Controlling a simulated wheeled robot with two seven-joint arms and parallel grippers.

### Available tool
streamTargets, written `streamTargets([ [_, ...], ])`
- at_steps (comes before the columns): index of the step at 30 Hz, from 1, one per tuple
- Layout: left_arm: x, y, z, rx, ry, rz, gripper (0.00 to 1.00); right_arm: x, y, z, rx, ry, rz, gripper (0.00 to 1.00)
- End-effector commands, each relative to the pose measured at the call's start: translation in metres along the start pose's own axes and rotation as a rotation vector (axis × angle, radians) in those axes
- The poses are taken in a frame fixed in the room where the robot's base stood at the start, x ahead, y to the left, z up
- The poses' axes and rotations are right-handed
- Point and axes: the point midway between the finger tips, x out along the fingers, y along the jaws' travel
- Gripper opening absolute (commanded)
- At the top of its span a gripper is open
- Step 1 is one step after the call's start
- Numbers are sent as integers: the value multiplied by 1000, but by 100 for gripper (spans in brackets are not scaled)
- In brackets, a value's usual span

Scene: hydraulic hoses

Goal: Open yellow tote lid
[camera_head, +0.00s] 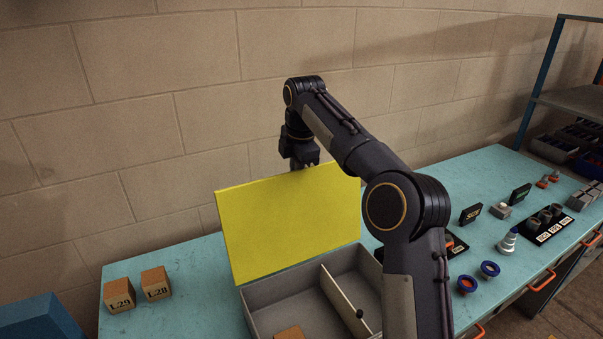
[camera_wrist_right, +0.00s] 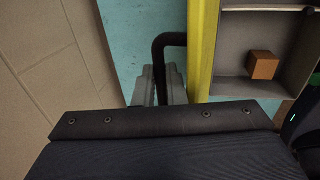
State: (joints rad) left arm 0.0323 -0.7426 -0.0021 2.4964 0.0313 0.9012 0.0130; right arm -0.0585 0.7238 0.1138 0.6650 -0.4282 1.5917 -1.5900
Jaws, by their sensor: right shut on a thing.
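The yellow tote lid (camera_head: 290,220) stands nearly upright at the back edge of the grey tote (camera_head: 270,303), which is open with a divider inside. My right gripper (camera_head: 305,163) is at the lid's top edge, with its fingers partly hidden behind the lid. In the right wrist view, my right gripper (camera_wrist_right: 170,88) is shut on a dark bent handle (camera_wrist_right: 168,40) beside the lid, seen edge-on (camera_wrist_right: 202,50). The grip itself is partly hidden by the gripper body. My left gripper is not in view.
An orange-brown block (camera_wrist_right: 263,65) lies inside the tote. Blocks marked L29 (camera_head: 118,295) and L28 (camera_head: 156,282) stand on the turquoise table (camera_head: 185,262) at left. Several small fittings and a black holder (camera_head: 541,227) stand at right. A block wall is behind the table.

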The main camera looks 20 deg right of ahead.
Motion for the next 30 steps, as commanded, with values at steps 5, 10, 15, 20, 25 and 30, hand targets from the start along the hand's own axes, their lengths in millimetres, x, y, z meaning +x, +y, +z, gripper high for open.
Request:
streamTargets([
  [5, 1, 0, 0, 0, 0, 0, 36, 12, 5, -1, -1, 0, -13, 0],
  [10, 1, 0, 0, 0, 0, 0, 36, 13, 7, -1, -1, -1, -10, 0],
  [15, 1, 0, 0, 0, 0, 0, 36, 13, 8, -1, -1, -1, -6, 0],
  [20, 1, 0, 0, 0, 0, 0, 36, 13, 8, -1, -1, -1, -5, 17],
  [25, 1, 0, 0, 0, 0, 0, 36, 14, 8, -1, 0, -1, -7, 32],
  [30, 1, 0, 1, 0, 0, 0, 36, 14, 7, 0, 1, -1, -9, 32],
])
